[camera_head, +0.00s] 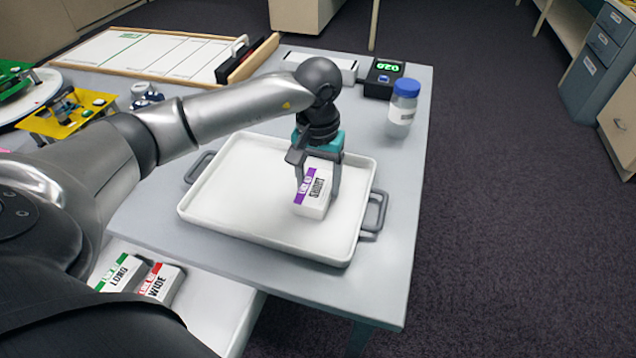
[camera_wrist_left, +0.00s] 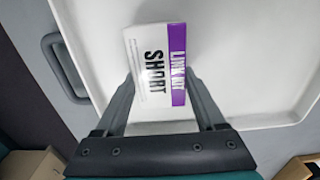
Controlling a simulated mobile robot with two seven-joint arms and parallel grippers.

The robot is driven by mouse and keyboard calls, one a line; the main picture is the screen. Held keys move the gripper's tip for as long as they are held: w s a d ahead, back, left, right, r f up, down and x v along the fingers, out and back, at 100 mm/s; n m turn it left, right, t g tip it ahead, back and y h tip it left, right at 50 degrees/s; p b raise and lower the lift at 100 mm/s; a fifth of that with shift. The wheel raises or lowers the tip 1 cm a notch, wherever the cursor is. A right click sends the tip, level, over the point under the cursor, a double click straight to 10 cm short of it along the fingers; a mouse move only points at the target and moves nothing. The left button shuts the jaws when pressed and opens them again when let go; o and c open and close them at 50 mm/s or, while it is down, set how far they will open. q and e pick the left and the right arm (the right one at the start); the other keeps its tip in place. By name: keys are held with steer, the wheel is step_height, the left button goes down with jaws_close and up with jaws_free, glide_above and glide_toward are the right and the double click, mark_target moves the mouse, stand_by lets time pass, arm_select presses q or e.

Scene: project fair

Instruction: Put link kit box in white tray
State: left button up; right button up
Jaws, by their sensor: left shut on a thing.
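The link kit box (camera_head: 312,194) is white with a purple band and reads "SHORT". My left gripper (camera_head: 318,182) is shut on it, one finger on each side, over the right part of the white tray (camera_head: 235,185). In the left wrist view the box (camera_wrist_left: 155,70) sits between the fingertips (camera_wrist_left: 163,92), with the tray floor (camera_wrist_left: 240,60) behind it. I cannot tell whether the box touches the tray floor. The tray is otherwise empty. My right gripper is not in view.
Two more link kit boxes, a green-banded "LONG" (camera_head: 122,273) and a red-banded "WIDE" (camera_head: 160,283), lie at lower left. A blue-capped jar (camera_head: 402,108), a black device with a green display (camera_head: 384,78) and a whiteboard (camera_head: 150,52) stand behind the tray.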

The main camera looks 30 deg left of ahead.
mark_target(318, 182)
arm_select(q)
steer(key=shift+f, duration=0.1)
steer(key=shift+f, duration=0.15)
steer(key=o, duration=1.4)
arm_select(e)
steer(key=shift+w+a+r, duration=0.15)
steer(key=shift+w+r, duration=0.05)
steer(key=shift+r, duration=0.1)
arm_select(q)
steer(key=shift+r, duration=0.2)
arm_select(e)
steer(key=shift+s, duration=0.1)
arm_select(q)
step_height(318, 182, up, 12)
steer(key=p, duration=0.3)
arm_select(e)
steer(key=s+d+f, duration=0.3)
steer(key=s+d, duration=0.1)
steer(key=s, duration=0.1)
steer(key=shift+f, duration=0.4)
